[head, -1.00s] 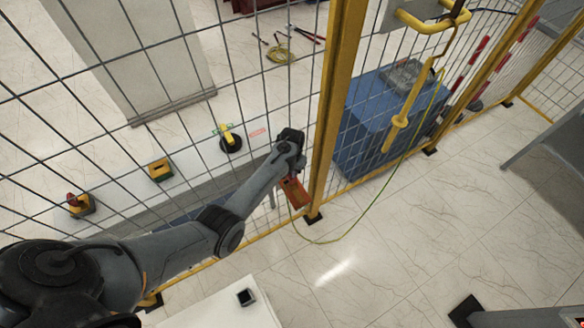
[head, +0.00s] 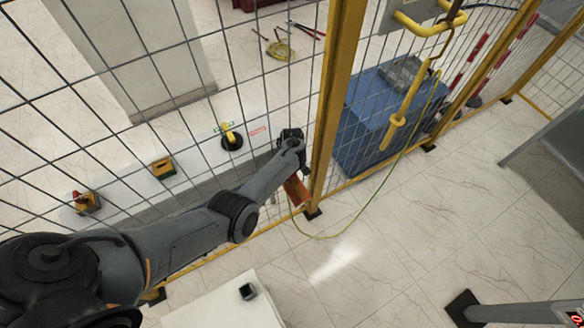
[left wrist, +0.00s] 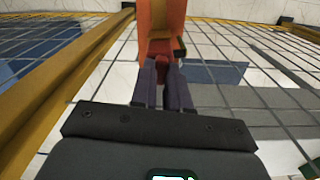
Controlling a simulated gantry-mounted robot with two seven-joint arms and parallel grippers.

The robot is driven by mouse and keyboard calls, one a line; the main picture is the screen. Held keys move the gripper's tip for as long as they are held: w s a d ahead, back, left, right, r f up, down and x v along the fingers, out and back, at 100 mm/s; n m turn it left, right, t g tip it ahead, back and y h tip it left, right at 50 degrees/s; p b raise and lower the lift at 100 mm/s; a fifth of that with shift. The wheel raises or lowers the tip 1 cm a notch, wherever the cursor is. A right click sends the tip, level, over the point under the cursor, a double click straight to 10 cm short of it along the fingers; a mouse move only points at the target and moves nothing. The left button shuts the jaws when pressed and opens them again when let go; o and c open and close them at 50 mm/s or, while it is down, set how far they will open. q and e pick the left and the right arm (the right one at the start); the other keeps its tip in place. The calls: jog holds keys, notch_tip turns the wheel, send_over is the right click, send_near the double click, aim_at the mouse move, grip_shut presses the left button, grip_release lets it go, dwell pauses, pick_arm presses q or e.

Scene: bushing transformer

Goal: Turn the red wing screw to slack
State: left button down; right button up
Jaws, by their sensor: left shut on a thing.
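My left gripper (head: 296,170) is beside the yellow fence post, at the end of the arm from the left. An orange-red clamp body (head: 297,191) hangs just below it. In the left wrist view, the two dark fingers (left wrist: 163,76) are shut on the red wing screw (left wrist: 162,60), at the near end of the orange clamp (left wrist: 160,16). The fingers hide most of the screw, and its thread cannot be made out. A yellow-green cable (head: 322,238) runs in a loop from near the clamp toward the yellow rod. My right gripper is not in view.
The wire mesh fence with its yellow post (head: 335,90) stands close beside the gripper. A yellow rod (head: 405,108) hangs to the right, before a blue box (head: 360,135). A white cabinet top (head: 222,305) is below the arm. The tiled floor at right is mostly clear.

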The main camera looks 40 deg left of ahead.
pick_arm(q)
jog(key=shift+n, duration=1.6)
jog(key=c, duration=1.1)
grip_release()
